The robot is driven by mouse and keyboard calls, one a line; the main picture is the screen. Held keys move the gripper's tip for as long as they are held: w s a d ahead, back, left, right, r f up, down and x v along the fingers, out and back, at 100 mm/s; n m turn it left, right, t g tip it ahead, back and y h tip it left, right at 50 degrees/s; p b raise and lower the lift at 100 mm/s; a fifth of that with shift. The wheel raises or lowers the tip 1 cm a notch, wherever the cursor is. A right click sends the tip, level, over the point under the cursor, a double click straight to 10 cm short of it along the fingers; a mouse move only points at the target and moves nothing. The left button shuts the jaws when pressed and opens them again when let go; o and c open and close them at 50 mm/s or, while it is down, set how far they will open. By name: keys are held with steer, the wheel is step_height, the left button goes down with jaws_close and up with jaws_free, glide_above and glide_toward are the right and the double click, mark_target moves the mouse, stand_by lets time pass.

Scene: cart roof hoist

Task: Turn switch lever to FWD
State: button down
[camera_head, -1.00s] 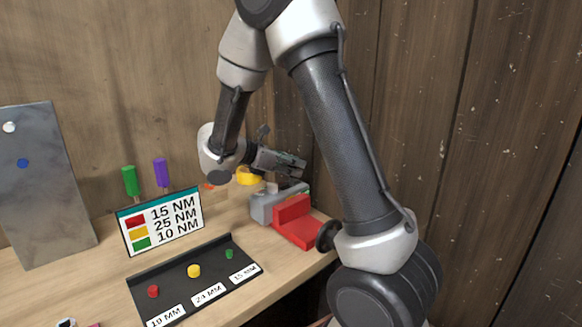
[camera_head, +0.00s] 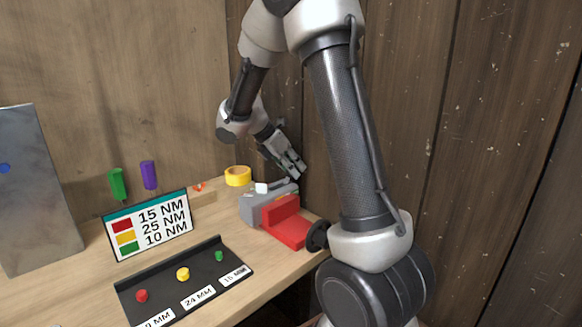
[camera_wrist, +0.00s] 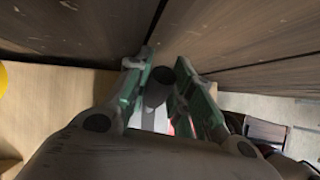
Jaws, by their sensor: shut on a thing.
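My gripper (camera_head: 295,168) is in the air above the vise at the bench's right end, pointing down and to the right near the wooden wall. In the wrist view, my gripper's two green-edged fingers (camera_wrist: 168,98) stand on either side of a dark grey rounded piece (camera_wrist: 155,90). A small dark ball (camera_wrist: 184,67) shows just beyond it. I cannot tell whether this piece is the switch lever. I cannot make out a switch lever or a FWD mark in either view.
A red and grey vise (camera_head: 287,224) with a black handle sits on the bench (camera_head: 75,285). A yellow tape roll (camera_head: 238,176) stands behind it. A torque sign (camera_head: 150,225), a black tray (camera_head: 210,292) and a grey metal panel (camera_head: 35,190) are farther left.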

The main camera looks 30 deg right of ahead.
stand_by(0.3)
steer(key=c, duration=1.2)
jaws_free()
steer(key=s+v, duration=0.1)
steer(key=v, duration=1.1)
steer(key=shift+w, duration=0.45)
steer(key=shift+d, duration=0.1)
